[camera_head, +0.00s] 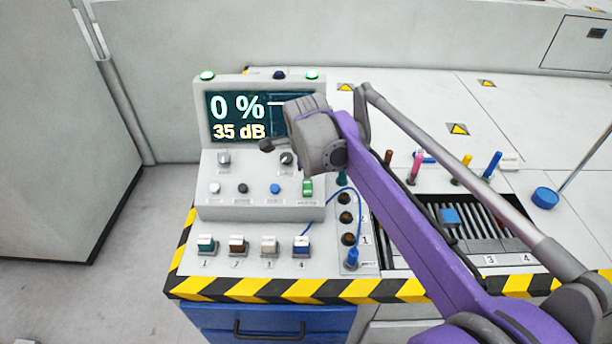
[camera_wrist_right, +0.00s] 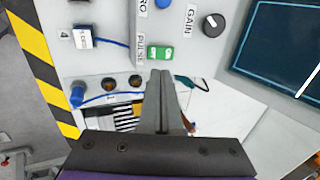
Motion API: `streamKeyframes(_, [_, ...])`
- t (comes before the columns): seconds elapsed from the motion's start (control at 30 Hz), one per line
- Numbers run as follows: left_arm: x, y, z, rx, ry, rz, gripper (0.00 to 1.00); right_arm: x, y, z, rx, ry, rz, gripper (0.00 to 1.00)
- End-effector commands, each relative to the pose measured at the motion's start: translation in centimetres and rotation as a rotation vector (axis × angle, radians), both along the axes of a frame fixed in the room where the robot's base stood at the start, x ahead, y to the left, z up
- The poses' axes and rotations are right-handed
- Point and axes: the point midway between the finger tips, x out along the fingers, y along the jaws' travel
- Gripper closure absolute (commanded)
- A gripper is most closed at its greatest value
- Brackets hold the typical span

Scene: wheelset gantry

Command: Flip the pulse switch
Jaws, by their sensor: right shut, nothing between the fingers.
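The pulse switch is a small green rocker in a white frame, beside the word PULSE in the right wrist view (camera_wrist_right: 160,52). In the head view the green switch (camera_head: 308,187) sits at the lower right of the grey console's sloped face. My right gripper (camera_wrist_right: 162,74) is shut and empty, its fingertips close to the switch in the wrist view. I cannot tell whether they touch it. In the head view my right arm's wrist hangs over the console's right side, and the fingertips are not clearly seen. My left gripper is out of view.
The console screen (camera_head: 238,118) reads 0 % and 35 dB. A gain knob (camera_wrist_right: 213,24) and a blue button (camera_head: 275,188) are near the switch. A blue cable (camera_head: 357,205) runs by the sockets. Several numbered blocks stand in front. Coloured pegs stand at right.

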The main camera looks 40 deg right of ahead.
Motion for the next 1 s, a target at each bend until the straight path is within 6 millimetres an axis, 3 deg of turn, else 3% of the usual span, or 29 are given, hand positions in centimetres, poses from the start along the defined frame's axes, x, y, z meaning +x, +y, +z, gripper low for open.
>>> streamKeyframes(0.1, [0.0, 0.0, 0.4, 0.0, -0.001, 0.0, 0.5, -0.7, 0.6, 2.4, 0.001, -0.001, 0.0, 1.0])
streamKeyframes(0.3, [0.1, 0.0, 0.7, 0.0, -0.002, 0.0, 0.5, -1.4, 1.2, 4.5, 0.001, 0.0, 0.0, 1.0])
streamKeyframes(0.73, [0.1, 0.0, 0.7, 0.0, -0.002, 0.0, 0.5, -1.6, 1.3, 4.9, 0.002, 0.001, -0.001, 1.0])
streamKeyframes(0.87, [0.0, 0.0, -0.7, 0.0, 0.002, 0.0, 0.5, -1.3, 1.0, 4.7, 0.014, 0.022, -0.003, 1.0])
streamKeyframes(1.0, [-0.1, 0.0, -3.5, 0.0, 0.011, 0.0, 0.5, -0.9, 0.5, 4.7, 0.049, 0.065, -0.005, 1.0])
